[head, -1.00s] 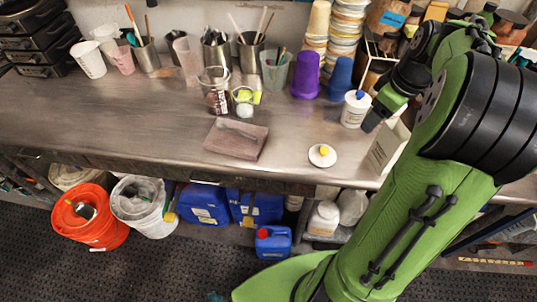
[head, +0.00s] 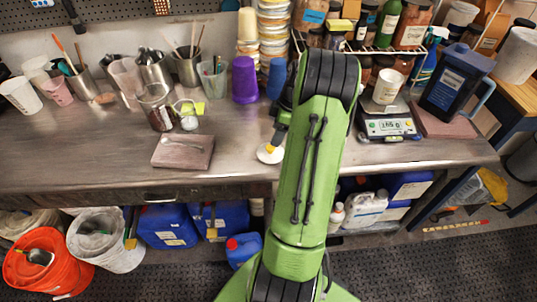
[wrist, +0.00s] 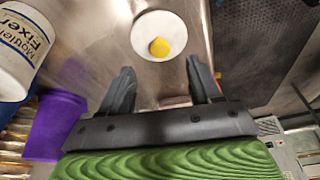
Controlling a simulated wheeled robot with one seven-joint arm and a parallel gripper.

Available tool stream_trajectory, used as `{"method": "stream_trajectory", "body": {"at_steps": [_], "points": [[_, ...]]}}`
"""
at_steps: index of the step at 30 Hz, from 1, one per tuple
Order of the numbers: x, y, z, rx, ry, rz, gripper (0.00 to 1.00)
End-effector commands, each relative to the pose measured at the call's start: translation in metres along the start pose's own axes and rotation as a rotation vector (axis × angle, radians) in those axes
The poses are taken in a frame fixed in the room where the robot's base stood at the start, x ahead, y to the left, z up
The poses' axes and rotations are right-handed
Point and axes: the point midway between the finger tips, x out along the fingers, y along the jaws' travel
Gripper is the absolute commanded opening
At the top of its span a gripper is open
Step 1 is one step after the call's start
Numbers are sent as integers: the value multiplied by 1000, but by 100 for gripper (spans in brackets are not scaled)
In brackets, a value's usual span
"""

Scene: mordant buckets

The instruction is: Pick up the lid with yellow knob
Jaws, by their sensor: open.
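The lid with the yellow knob is a round white disc (wrist: 175,36) lying on the metal bench, with the yellow knob (wrist: 159,47) standing up from it. In the head view the lid (head: 269,154) shows just left of my arm, partly covered by it. My gripper (wrist: 160,75) is open and empty in the wrist view, its two fingers apart and pointing toward the lid. The lid is beyond the fingertips, roughly centred between them. In the head view my arm hides most of the gripper.
A white tub labelled Fixer (wrist: 18,45) and a purple cup (wrist: 55,125) stand to the left in the wrist view. In the head view a brown slab (head: 183,152) lies left of the lid, and a scale (head: 388,121) stands right of my arm. Bench between slab and lid is clear.

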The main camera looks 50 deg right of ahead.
Motion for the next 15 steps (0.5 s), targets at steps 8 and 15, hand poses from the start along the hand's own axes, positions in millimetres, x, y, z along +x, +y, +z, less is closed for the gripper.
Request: {"method": "stream_trajectory", "body": {"at_steps": [8, 15], "points": [[42, -1, -2, 0, 1, -4, 63], [68, 0, -2, 0, 0, 2, 63]]}}
